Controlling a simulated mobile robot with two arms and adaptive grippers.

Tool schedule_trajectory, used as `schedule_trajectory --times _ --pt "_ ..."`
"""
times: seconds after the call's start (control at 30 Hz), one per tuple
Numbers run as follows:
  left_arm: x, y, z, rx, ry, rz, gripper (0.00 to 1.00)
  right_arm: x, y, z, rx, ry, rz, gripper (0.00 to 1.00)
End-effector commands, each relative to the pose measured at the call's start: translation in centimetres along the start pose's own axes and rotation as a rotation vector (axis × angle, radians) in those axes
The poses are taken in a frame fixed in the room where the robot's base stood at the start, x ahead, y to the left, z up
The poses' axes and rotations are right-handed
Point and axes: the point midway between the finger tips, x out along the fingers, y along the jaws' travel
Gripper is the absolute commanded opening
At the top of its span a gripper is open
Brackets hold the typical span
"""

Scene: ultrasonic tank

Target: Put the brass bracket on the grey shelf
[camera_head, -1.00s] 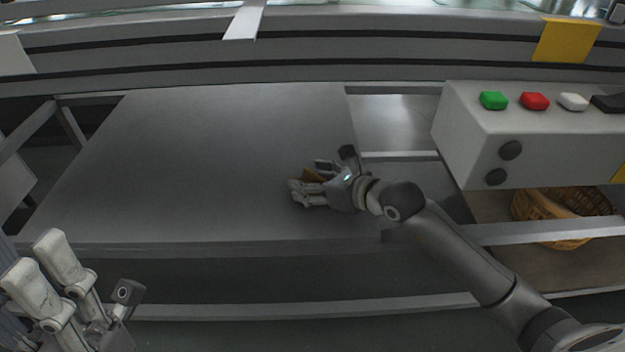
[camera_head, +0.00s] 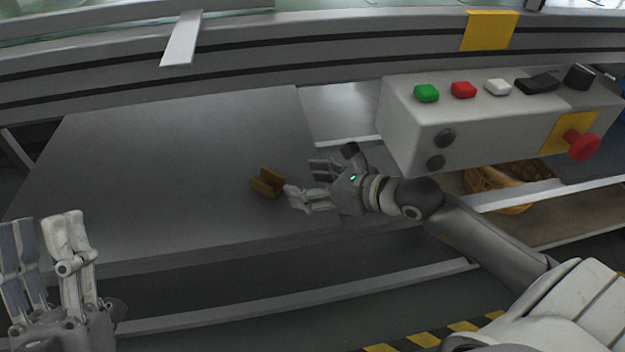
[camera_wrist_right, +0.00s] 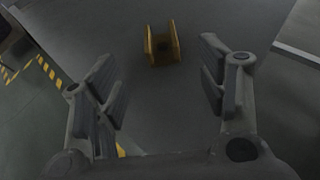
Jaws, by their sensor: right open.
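The brass bracket (camera_head: 267,183) rests on the grey shelf (camera_head: 170,160), near its right front part. In the right wrist view the bracket (camera_wrist_right: 162,45) is a U-shaped channel lying ahead of the fingertips, clear of both fingers. My right gripper (camera_head: 308,184) is open and empty just right of the bracket; its spread fingers show in the right wrist view (camera_wrist_right: 160,80). My left gripper (camera_head: 48,232) is at the lower left, in front of the shelf and away from the bracket. Its fingers stand upright, and whether it is open is unclear.
A control box (camera_head: 480,120) with green, red and white buttons and a red emergency stop (camera_head: 581,145) stands right of the shelf. A wicker basket (camera_head: 500,190) sits under it. A long metal rail (camera_head: 300,50) runs behind. The shelf's left part is bare.

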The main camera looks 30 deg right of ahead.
Motion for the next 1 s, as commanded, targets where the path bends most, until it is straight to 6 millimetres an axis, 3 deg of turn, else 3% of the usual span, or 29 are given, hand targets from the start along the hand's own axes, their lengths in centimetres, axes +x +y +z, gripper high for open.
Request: schedule_trajectory --times 0.17,0.27,0.37,0.5,0.7,0.83,1.0 --pt "0.0 -0.1 0.6 0.002 -0.034 -0.001 0.38 -0.7 0.5 -0.1 0.017 -0.001 0.015 0.66" --pt "0.0 -0.1 0.7 0.002 -0.037 -0.001 0.38 -0.6 2.6 -0.1 0.107 -0.016 0.082 0.66" --pt "0.0 -0.1 0.7 0.002 -0.037 -0.001 0.38 -0.6 6.5 0.1 0.288 -0.046 0.212 0.66" --pt "0.0 -0.1 0.7 0.002 -0.036 -0.001 0.38 -1.7 12.6 2.2 0.623 -0.107 0.447 0.66" --pt "0.0 -0.1 0.7 0.002 -0.036 -0.001 0.38 -4.7 18.0 7.0 1.119 -0.198 0.774 0.66" --pt "0.0 -0.1 0.6 0.002 -0.035 -0.001 0.38 -7.0 19.1 10.3 1.444 -0.254 0.981 0.66" --pt "0.0 -0.1 0.6 0.002 -0.035 -0.001 0.38 -9.8 18.2 13.8 1.865 -0.316 1.253 0.66"
